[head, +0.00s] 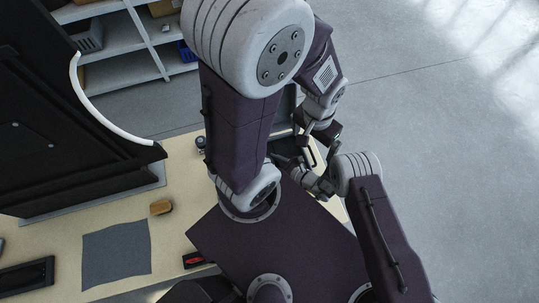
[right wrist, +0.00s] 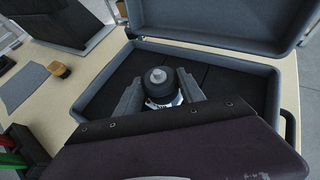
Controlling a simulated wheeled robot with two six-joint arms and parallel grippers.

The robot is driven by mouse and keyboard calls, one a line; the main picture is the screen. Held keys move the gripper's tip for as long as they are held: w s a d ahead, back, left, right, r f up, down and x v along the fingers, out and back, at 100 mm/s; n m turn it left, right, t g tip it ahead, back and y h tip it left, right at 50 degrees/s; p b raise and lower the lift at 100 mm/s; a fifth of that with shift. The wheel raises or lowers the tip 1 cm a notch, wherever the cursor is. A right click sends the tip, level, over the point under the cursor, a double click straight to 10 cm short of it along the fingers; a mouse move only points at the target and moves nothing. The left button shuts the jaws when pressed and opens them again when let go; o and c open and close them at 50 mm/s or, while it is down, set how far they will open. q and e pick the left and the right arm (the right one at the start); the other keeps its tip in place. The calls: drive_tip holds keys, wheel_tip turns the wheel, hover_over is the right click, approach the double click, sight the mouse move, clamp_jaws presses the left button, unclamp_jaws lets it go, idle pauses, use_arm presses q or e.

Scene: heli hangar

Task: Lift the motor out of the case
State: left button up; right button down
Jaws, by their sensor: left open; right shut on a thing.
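The motor (right wrist: 158,78), a dark round cap over a silvery body, shows in the right wrist view. My right gripper (right wrist: 160,97) is shut on it, with one grey finger on each side. The case (right wrist: 279,90) is grey with dark foam inside, and its lid (right wrist: 215,18) stands open at the back. The motor is over the foam; its lower end is hidden, so I cannot tell whether it is clear of the case. In the head view my arms hide most of the case.
A grey cloth (head: 117,254), a tan block (head: 161,207), a red-and-black item (head: 195,259) and a black tray (head: 27,275) lie on the pale table (head: 180,180). A tall dark structure (head: 60,130) stands at the left. Shelves (head: 120,40) are behind; floor at right is clear.

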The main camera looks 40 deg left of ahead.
drive_tip(key=w+p+v, duration=0.1)
drive_tip(key=p+v, duration=0.2)
drive_tip(key=v, duration=0.3)
drive_tip(key=w+p+v, duration=0.1)
drive_tip(key=p+v, duration=0.2)
drive_tip(key=v, duration=0.3)
drive_tip(key=shift+w+r, duration=0.3)
drive_tip(key=shift+r, duration=0.1)
